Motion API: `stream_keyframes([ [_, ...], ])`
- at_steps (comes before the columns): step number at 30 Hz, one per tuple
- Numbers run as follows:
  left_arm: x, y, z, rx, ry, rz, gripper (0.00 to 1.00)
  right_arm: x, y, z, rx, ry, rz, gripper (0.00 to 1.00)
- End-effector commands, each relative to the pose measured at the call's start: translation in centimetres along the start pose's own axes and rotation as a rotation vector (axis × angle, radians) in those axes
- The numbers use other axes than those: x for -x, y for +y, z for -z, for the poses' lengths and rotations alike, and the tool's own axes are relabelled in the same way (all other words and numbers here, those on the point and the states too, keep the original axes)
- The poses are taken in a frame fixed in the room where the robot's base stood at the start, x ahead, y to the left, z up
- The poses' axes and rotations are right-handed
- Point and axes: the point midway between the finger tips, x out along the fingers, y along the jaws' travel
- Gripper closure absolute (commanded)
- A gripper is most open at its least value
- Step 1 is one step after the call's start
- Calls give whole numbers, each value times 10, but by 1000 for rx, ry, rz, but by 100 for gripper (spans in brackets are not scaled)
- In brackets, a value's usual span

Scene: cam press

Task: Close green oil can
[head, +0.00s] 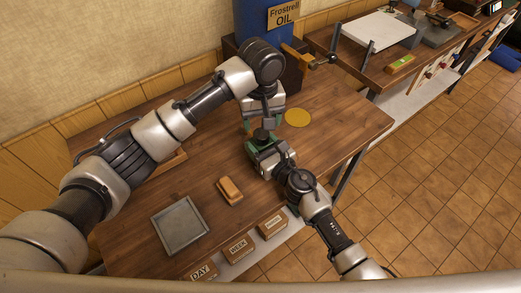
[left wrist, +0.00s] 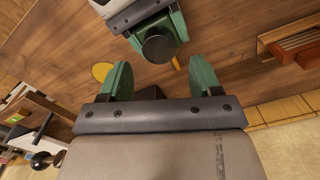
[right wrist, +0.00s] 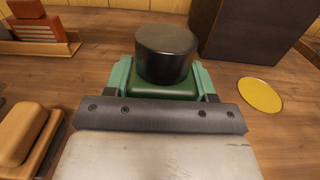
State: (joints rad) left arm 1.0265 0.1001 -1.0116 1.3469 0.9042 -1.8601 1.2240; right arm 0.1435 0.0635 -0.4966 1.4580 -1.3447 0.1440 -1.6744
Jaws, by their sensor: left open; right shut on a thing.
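The green oil can (right wrist: 165,91) is between the fingers of my right gripper (right wrist: 163,80), which is shut on it above the wooden bench. A wide black cap (right wrist: 166,52) sits on top of the can; whether it is fastened cannot be told. The cap also shows in the left wrist view (left wrist: 159,46) and the head view (head: 262,134). My left gripper (left wrist: 161,80) is open and empty, with its green fingers spread, pointing toward the cap but apart from it. In the head view my left gripper (head: 262,120) is just beyond the cap, and the can is mostly hidden.
A yellow disc (head: 297,118) lies on the bench to the right. An orange-brown block (head: 230,189) and a grey metal tray (head: 180,226) lie nearer. A blue drum (head: 250,22) labelled oil, with a tap (head: 322,62), stands behind on a dark box.

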Motion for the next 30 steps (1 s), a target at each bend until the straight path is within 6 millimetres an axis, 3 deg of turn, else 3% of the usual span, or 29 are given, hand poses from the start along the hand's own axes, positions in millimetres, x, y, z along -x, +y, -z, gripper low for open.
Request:
stream_keyframes([
  [9, -46, 0, 0, 1, -1, 2, 36, 0, 0, -1, 0, -1, 0, 100],
  [22, -56, 0, 0, 0, 1, 1, 36, 0, 0, -1, 0, -1, 0, 100],
  [30, -55, 0, 0, 0, 1, 1, 76, 0, 0, -1, 0, -2, 1, 100],
])
